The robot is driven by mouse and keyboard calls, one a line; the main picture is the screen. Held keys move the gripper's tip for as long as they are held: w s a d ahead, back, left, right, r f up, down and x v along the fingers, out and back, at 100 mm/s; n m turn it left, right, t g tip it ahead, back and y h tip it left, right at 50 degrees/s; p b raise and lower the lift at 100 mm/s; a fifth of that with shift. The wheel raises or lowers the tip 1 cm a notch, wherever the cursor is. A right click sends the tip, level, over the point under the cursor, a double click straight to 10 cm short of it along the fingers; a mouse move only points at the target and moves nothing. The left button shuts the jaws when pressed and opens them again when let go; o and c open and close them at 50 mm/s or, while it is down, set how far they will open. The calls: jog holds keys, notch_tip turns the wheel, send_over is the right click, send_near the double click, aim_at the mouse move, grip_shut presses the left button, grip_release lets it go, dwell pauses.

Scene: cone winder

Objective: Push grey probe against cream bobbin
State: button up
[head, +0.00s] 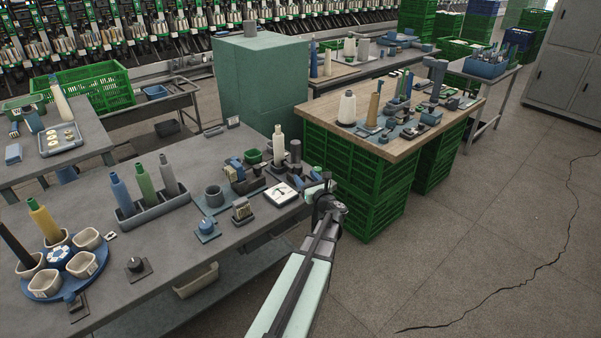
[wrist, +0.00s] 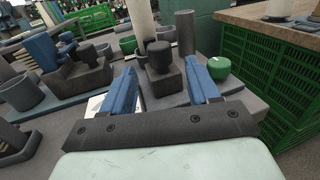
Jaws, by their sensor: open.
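The cream bobbin (head: 279,146) stands upright near the right end of the grey bench. In the wrist view its lower part (wrist: 143,22) rises behind a dark grey block with a round knob (wrist: 161,60), which I take to be the grey probe. There is a small or no visible gap between knob and bobbin; I cannot tell if they touch. My gripper (head: 318,185) is at the bench's right edge. Its blue fingers (wrist: 160,80) are open and empty, spread to either side of the block, which lies just beyond the tips.
A grey cylinder (wrist: 185,33) and a green round piece (wrist: 219,68) stand right of the block. A similar dark fixture (wrist: 80,70) with blue levers is at left. A white dial plate (head: 281,194) lies nearby. A wooden table (head: 390,145) on green crates stands right.

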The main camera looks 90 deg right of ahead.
jog(key=shift+v, duration=2.1)
